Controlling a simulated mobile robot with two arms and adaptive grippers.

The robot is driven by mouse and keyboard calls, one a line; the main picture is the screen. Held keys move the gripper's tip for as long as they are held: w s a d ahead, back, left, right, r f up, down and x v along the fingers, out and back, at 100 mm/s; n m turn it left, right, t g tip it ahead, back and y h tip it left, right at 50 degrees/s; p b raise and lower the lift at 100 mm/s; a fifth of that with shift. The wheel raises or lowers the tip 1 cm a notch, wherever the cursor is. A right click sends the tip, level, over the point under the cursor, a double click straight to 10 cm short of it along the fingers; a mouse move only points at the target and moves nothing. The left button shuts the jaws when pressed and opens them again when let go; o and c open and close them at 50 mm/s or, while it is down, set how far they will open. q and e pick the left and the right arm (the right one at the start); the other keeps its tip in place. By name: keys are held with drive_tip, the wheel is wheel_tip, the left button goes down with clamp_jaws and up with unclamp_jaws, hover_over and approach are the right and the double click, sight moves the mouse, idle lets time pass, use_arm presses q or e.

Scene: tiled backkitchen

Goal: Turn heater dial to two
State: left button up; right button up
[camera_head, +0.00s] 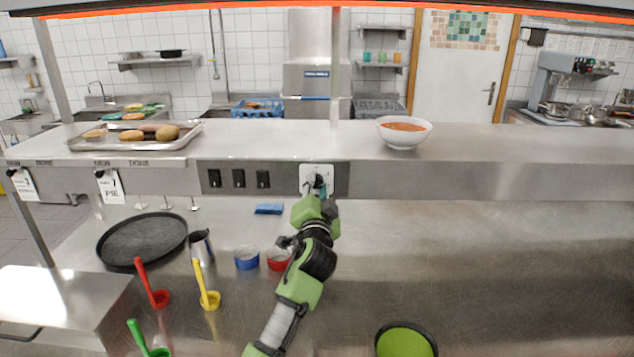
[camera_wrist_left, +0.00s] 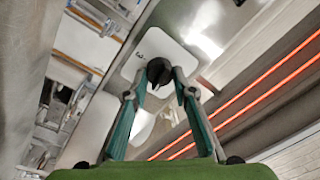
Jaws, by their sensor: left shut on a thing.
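The heater dial (camera_wrist_left: 158,68) is a black knob on a white plate (camera_head: 305,173). The plate is set in the steel front of the raised shelf, and it shows in the wrist view (camera_wrist_left: 172,47) too. My left gripper (camera_head: 319,187) reaches up to the plate from below. In the wrist view my left gripper (camera_wrist_left: 160,84) has its two fingertips on either side of the knob, shut on it. In the head view the gripper partly hides the knob. I cannot read which mark the knob points to. My right gripper is in neither view.
Several black switches (camera_head: 238,178) sit left of the plate. A soup bowl (camera_head: 404,143) and a tray of bread (camera_head: 190,140) stand on the shelf above. Blue (camera_head: 246,263) and red (camera_head: 277,265) tins stand beside my left arm. The counter at right is mostly clear.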

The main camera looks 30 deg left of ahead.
use_arm(q)
drive_tip(key=m, duration=0.1)
drive_tip(key=m+p, duration=0.1)
drive_tip(key=m, duration=0.1)
drive_tip(key=m+p, duration=0.1)
drive_tip(key=shift+a+r+m, duration=0.1)
drive_tip(key=shift+r+m, duration=0.2)
drive_tip(key=shift+m, duration=0.1)
drive_tip(key=shift+f+m+h+p, duration=0.1)
drive_tip(key=shift+m+h+p, duration=0.2)
drive_tip(key=shift+m+p, duration=0.8)
drive_tip(key=shift+m+b, duration=0.4)
drive_tip(key=shift+m, duration=0.2)
drive_tip(key=o, duration=1.1)
drive_tip(key=shift+a, duration=0.1)
drive_tip(key=shift+w+f, duration=0.1)
drive_tip(key=shift+f, duration=0.2)
drive_tip(key=shift+s+d, duration=0.25)
drive_tip(key=shift+s, duration=0.05)
drive_tip(key=v, duration=1.1)
drive_tip(key=shift+s+a+f, duration=0.1)
drive_tip(key=shift+s, duration=0.05)
